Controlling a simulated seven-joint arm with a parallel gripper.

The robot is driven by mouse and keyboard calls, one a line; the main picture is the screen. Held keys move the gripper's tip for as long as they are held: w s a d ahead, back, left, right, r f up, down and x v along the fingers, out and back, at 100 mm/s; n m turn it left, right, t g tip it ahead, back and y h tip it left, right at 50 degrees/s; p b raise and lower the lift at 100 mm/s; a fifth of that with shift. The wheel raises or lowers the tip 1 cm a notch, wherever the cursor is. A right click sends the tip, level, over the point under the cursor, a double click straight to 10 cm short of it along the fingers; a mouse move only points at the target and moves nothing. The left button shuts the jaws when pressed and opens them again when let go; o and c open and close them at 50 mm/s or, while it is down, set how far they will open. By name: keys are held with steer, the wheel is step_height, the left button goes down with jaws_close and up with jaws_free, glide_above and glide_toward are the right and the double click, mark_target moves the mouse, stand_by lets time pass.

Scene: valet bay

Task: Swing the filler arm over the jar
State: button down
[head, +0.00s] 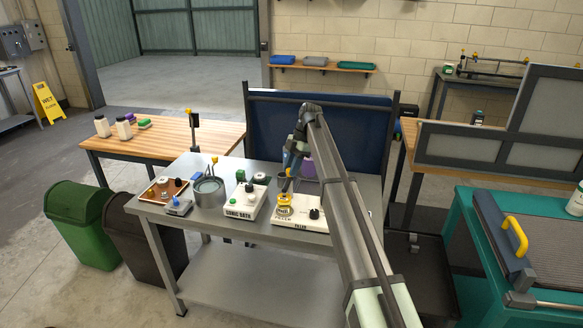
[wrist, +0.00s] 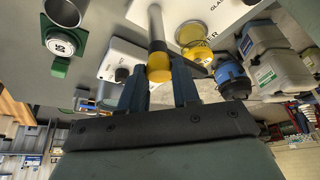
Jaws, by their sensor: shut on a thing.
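The filler (head: 312,222) is a white base with a dark knob, at the right end of the grey bench. A round glass jar with yellow in it (head: 284,211) stands on its left part; in the wrist view the jar (wrist: 190,38) is right of my fingers. My gripper (wrist: 160,85) is shut on a yellow grip (wrist: 158,69) at the end of a grey rod (wrist: 155,22), apparently the filler arm. The rod appears beside the jar in the wrist view. In the head view my gripper (head: 288,180) is just above the jar, and my arm hides part of the filler.
The sonic bath (head: 243,205), a grey pot (head: 209,192) and a brown tray (head: 163,191) stand left on the grey bench (head: 255,240). A blue panel (head: 318,125) rises behind it. In the wrist view a blue container (wrist: 234,80) is close to my right finger.

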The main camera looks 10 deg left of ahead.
steer(key=c, duration=0.8)
jaws_free()
steer(key=v, duration=1.4)
steer(key=shift+f, duration=0.1)
